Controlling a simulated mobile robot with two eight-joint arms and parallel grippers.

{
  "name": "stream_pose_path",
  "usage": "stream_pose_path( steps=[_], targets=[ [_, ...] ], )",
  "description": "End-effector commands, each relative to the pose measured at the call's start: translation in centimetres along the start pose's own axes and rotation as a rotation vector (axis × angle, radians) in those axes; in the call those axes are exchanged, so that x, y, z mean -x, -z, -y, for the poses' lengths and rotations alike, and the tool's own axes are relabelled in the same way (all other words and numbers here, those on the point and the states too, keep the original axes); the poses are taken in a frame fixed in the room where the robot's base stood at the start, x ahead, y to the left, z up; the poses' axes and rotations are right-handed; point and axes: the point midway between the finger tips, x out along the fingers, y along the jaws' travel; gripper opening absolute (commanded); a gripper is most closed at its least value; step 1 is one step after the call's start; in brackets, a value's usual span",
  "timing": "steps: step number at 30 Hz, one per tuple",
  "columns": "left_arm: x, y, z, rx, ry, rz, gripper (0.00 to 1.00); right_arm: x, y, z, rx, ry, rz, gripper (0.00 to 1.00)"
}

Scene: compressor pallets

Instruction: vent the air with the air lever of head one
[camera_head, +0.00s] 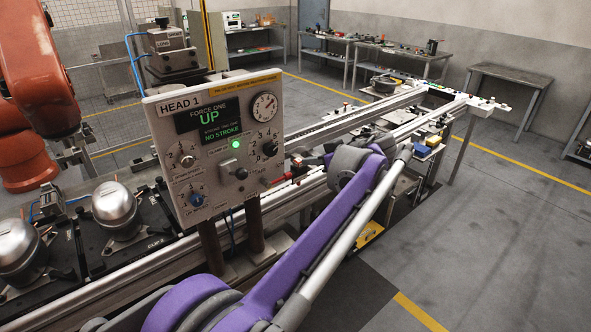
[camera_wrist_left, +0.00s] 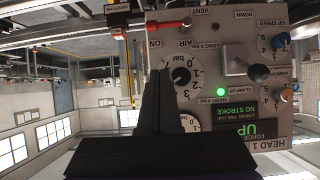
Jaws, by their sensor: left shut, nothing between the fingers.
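The head one panel (camera_head: 215,145) stands left of centre in the head view. Its screen reads UP and NO STROKE, and a green lamp is lit. The wrist view shows the panel (camera_wrist_left: 250,60) upside down. There the red air lever (camera_wrist_left: 168,25) lies level near the VENT label, with its handle end above ON. My left gripper (camera_wrist_left: 161,74) is shut and empty. Its fingertips overlap the edge of a pressure gauge (camera_wrist_left: 182,76) and appear below the lever, apart from it. In the head view my left gripper (camera_head: 302,161) is at the panel's right side. My right gripper is not in view.
Two rounded metal compressors (camera_head: 117,205) sit on dark pallets left of the panel. Conveyor rails (camera_head: 330,130) run behind it to the far right. A black selector handle (camera_wrist_left: 258,72) sticks out from the panel. The grey floor (camera_head: 480,220) on the right is clear.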

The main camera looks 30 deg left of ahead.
Motion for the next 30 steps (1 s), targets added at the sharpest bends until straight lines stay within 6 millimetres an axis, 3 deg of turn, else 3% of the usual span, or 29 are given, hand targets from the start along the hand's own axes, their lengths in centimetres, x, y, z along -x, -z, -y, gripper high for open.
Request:
stream_pose_path(
  steps=[5,17,22,30],
  targets=[
    [-2.1,0.0,0.0,0.001,0.002,0.0,0.0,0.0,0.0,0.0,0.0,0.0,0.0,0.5],
    [-10.4,-0.1,0.1,0.001,0.002,0.001,0.0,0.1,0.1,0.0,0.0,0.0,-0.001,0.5],
    [-11.9,-2.1,0.0,0.0,0.0,0.001,0.0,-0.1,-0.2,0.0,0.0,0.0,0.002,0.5],
    [-12.7,-2.9,0.0,-0.001,-0.001,0.001,0.0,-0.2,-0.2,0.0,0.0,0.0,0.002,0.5]
  ],
)
